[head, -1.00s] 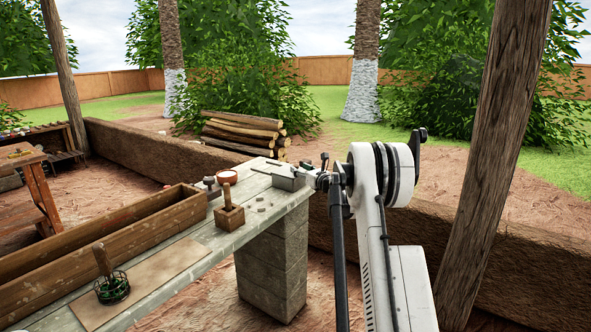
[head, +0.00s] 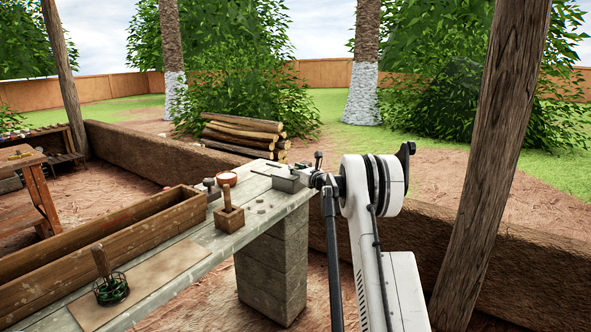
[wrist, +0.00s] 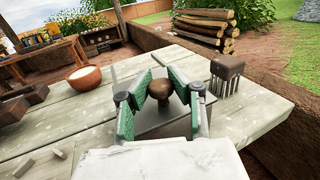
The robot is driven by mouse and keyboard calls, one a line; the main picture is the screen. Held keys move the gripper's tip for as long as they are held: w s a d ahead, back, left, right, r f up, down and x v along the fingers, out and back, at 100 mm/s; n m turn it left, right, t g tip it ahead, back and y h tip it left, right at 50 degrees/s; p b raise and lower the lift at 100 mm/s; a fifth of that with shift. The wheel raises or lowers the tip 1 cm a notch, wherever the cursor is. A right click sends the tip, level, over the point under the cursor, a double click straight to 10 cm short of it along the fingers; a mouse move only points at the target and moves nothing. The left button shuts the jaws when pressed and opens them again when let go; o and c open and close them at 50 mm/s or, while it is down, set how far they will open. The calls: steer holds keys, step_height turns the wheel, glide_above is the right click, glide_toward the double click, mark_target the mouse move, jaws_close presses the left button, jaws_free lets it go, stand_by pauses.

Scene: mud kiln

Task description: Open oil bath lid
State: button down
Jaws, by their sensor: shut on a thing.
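The oil bath (head: 286,184) is a small grey metal box near the far right end of the plank table. Its grey lid (wrist: 147,130) shows in the wrist view with a round brown knob (wrist: 160,88) on top. My gripper (wrist: 160,92) has its green-padded fingers on both sides of the knob and is shut on it. In the head view my gripper (head: 312,178) is at the right of the box, small and partly hidden by my arm. I cannot tell whether the lid is seated or slightly raised; the inside of the bath is not visible.
A brown block with metal tines (wrist: 227,77) stands close to the right of my gripper. A terracotta bowl (wrist: 84,78) sits to the left. A wooden block with a handle (head: 229,212) and a long wooden trough (head: 110,240) are on the table (head: 255,193).

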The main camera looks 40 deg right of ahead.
mark_target(288, 172)
steer(key=shift+w+a, duration=0.3)
steer(key=shift+w, duration=0.6)
steer(key=shift+w+a, duration=0.3)
steer(key=shift+w, duration=0.6)
steer(key=c, duration=1.5)
jaws_free()
steer(key=s, duration=1.2)
steer(key=shift+a, duration=0.4)
